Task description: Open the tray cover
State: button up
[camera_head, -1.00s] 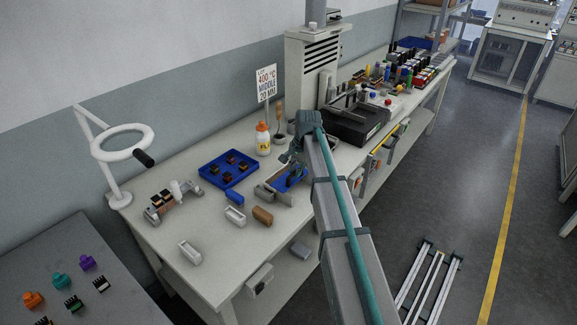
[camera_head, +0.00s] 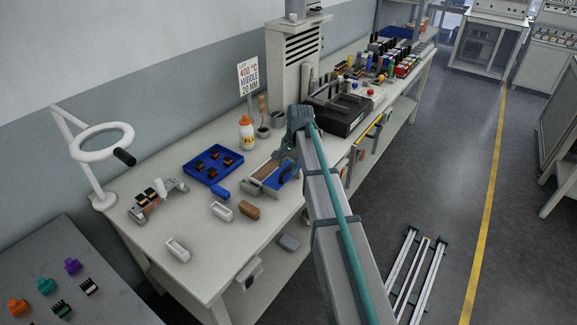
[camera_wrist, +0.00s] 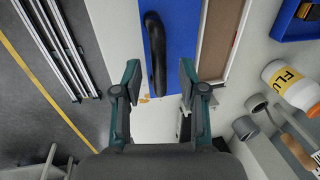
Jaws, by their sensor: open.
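The blue tray cover (camera_wrist: 181,25) with a curved black handle (camera_wrist: 156,50) shows in the wrist view. The brown inside of the tray (camera_wrist: 220,45), with a pale rim, lies exposed beside it on the right. In the head view the tray is at the table's front edge, its open part at left and the blue cover (camera_head: 289,172) at right. My gripper (camera_wrist: 160,78) is open and empty, its fingers on either side of the handle in the picture. It hangs above the cover; contact with the handle is not visible. My arm partly hides the cover's right side in the head view.
A black machine (camera_head: 340,112) is behind my wrist.

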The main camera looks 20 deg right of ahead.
notch_tip(320, 180, up, 12)
jog(key=s+d, duration=0.1)
jog(key=shift+s+d+f, duration=0.25)
jog(key=shift+s, duration=0.15)
jog(key=s+a+f+n+g+p, duration=0.1)
jog(key=s+a+f+n+g, duration=0.1)
jog(key=s+f, duration=0.85)
jog(key=s+a+f+n+g, duration=0.15)
jog(key=s+f, duration=0.55)
jog(key=f, duration=0.7)
jog(key=s+a+f+n+g+p, duration=0.1)
jog(key=s+f+n, duration=0.1)
jog(key=s+f, duration=0.8)
jog(key=s+f+n+g, duration=0.1)
jog(key=s+f, duration=0.5)
jog(key=s, duration=0.3)
jog(key=s+a+f+n+g+h+b, duration=0.1)
jog(key=s+f+n, duration=0.1)
jog(key=s+f, duration=0.4)
jog(key=s+a+f+n+g+b, duration=0.1)
jog(key=s+f, duration=0.5)
jog(key=s, duration=0.7)
jog(key=shift+s+g, duration=0.3)
jog(key=shift+g, duration=0.15)
